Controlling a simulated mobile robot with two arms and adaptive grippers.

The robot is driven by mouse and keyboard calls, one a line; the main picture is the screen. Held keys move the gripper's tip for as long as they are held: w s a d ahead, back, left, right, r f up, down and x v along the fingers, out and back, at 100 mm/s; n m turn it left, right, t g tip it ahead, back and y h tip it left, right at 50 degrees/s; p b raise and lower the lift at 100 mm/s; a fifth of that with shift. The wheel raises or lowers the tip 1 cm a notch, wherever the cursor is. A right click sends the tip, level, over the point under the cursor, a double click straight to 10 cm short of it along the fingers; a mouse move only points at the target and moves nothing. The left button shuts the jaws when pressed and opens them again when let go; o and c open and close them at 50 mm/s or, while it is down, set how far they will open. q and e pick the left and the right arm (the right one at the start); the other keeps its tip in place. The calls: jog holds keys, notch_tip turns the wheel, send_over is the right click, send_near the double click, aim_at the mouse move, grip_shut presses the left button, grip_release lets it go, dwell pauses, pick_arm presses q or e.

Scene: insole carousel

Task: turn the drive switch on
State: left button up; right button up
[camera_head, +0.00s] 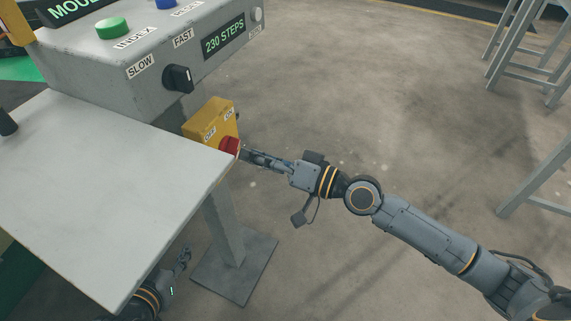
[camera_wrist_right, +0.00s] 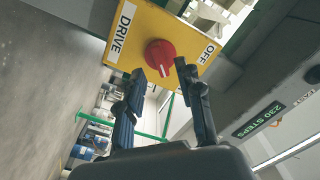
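The drive switch is a yellow box (camera_head: 211,122) under the grey control console, with OFF and ON labels and a red knob (camera_head: 229,147) on it. In the right wrist view the yellow box (camera_wrist_right: 130,45) shows DRIVE and OFF labels, and its round red knob (camera_wrist_right: 160,55) has a pale mark toward the gripper. My right gripper (camera_head: 245,154) is at the knob. Its fingers (camera_wrist_right: 158,70) are apart, one tip on each side of the knob; contact is not clear. My left gripper (camera_head: 186,255) is low beside the pale table, small and partly hidden; its opening is unclear.
The grey console (camera_head: 110,75) carries a green button (camera_head: 112,28), a black SLOW/FAST dial (camera_head: 178,78) and a 230 STEPS display (camera_head: 223,37). A pale table (camera_head: 110,200) lies left of my right gripper. Metal stands (camera_head: 535,50) are at right; the floor between is open.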

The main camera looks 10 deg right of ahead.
jog(key=v, duration=0.8)
jog(key=shift+d, duration=0.15)
jog(key=shift+s, duration=0.15)
